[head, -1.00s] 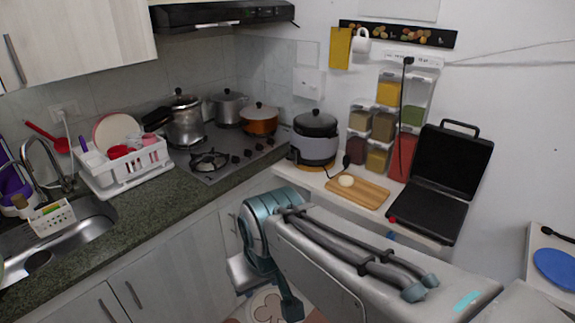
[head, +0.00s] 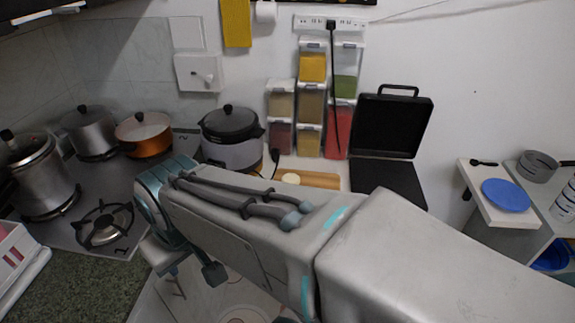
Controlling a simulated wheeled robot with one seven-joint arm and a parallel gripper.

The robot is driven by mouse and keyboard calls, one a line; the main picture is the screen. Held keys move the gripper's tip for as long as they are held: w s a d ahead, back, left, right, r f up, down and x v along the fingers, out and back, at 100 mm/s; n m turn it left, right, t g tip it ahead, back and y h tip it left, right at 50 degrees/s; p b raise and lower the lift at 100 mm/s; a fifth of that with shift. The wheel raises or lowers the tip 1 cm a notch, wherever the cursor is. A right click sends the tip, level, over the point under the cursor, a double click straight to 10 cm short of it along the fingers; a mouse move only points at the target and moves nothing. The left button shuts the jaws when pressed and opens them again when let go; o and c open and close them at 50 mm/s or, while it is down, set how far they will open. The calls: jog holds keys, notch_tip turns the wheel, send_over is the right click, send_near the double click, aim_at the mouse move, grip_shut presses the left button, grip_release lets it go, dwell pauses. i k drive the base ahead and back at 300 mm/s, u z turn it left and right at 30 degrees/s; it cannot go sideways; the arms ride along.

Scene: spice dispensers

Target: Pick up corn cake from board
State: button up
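The corn cake (head: 291,178) is a small pale round piece on the wooden board (head: 322,180). The board lies on the white counter between the rice cooker and the black grill, and my arm hides its near part. My arm stretches across the lower middle of the head view, with its far end at the left above the floor by the stove counter. I cannot make out the fingers of my gripper in this view.
The rice cooker (head: 232,140) stands left of the board. The open black grill (head: 391,127) stands to its right. Stacked spice dispensers (head: 311,104) stand behind the board. A blue plate (head: 505,195) lies on a shelf at the right. Pots and a stove (head: 100,205) are at the left.

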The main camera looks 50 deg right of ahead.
aim_at(293, 178)
jog(key=z, duration=0.95)
jog(key=i, duration=0.85)
jog(key=z, duration=0.9)
